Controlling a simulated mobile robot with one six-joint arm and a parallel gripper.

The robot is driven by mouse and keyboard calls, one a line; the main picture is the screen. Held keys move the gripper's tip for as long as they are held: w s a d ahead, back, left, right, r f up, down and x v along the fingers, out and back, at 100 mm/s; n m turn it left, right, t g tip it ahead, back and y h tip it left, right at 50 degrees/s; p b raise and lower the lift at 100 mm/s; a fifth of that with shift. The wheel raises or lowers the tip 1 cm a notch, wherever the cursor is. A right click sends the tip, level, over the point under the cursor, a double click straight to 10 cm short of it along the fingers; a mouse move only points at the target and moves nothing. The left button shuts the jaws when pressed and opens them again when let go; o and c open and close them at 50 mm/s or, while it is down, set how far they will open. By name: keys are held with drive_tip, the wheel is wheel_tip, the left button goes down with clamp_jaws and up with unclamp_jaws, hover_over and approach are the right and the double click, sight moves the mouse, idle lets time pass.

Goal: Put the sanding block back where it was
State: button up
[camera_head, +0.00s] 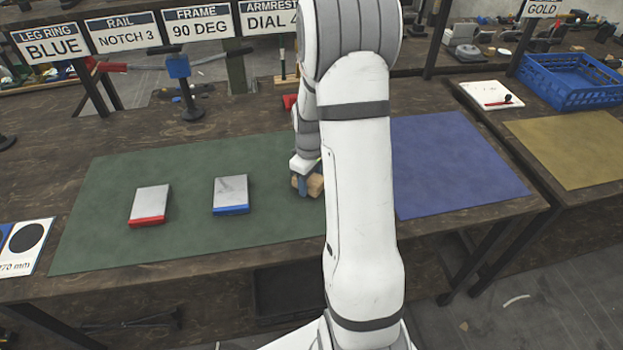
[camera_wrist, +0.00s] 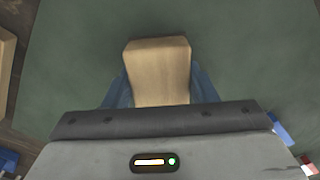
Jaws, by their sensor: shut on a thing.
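The sanding block, a tan wooden block (camera_wrist: 158,65), sits between the two blue fingers of my gripper (camera_wrist: 160,88) in the wrist view. In the head view, my gripper (camera_head: 303,188) is low over the right part of the green mat (camera_head: 120,245), shut on the block (camera_head: 315,185). My arm hides part of that area. I cannot tell whether the block touches the mat.
A red-edged block (camera_head: 150,205) and a blue-edged block (camera_head: 231,194) lie on the green mat, left of my gripper. A blue mat (camera_head: 450,160) lies right of my arm. A blue crate (camera_head: 570,82) and a yellow mat (camera_head: 570,145) are farther right. Signs (camera_head: 125,32) stand behind.

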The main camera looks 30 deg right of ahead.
drive_tip(key=shift+f, duration=0.15)
drive_tip(key=o, duration=1)
wheel_tip(320, 180, up, 12)
drive_tip(key=s+a+r+m+t, duration=0.1)
drive_tip(key=s+a+r+m, duration=0.1)
drive_tip(key=s+a, duration=0.2)
drive_tip(key=s+a+r+m, duration=0.2)
drive_tip(key=s+a, duration=0.3)
drive_tip(key=s, duration=0.3)
drive_tip(key=s+a+r+m+t, duration=0.1)
drive_tip(key=s+a+r, duration=0.2)
drive_tip(key=s+a, duration=0.2)
drive_tip(key=shift+s+r+m+t, duration=0.15)
drive_tip(key=shift+s+m, duration=0.05)
drive_tip(key=shift+s, duration=0.35)
drive_tip(key=shift+s+r+m+t, duration=0.1)
drive_tip(key=shift+s+m+t, duration=0.1)
drive_tip(key=shift+s, duration=0.35)
